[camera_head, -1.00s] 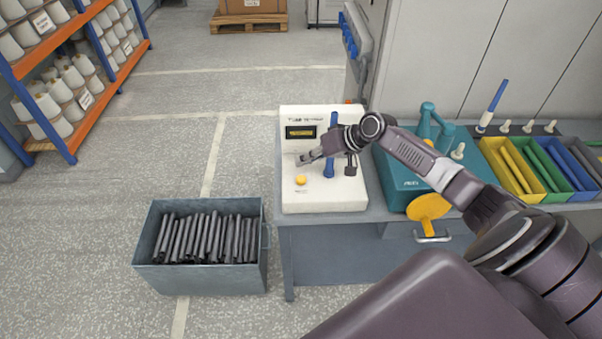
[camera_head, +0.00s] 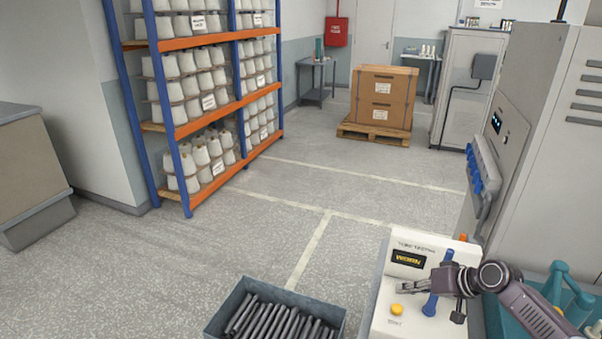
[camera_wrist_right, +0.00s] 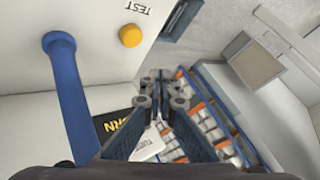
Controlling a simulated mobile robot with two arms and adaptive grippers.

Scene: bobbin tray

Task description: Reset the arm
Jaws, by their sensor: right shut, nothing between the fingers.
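My right arm (camera_head: 530,312) reaches in from the lower right in the head view. Its gripper (camera_head: 402,288) is shut and empty, over the white tester (camera_head: 388,325) on the bench. The tester has a display reading "WORN" (camera_head: 408,259), a yellow button (camera_head: 397,309) and a blue post (camera_head: 431,304). In the right wrist view the closed fingers (camera_wrist_right: 162,78) point past the tester, with the blue post (camera_wrist_right: 68,100) and yellow button (camera_wrist_right: 130,36) to their left. My left gripper is not in view.
A grey bin (camera_head: 216,326) of dark rods stands on the floor left of the bench. A teal device (camera_head: 562,288) is at the right. A shelf (camera_head: 178,131) of white cones and a pallet (camera_head: 373,135) with boxes stand farther back. The floor between is clear.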

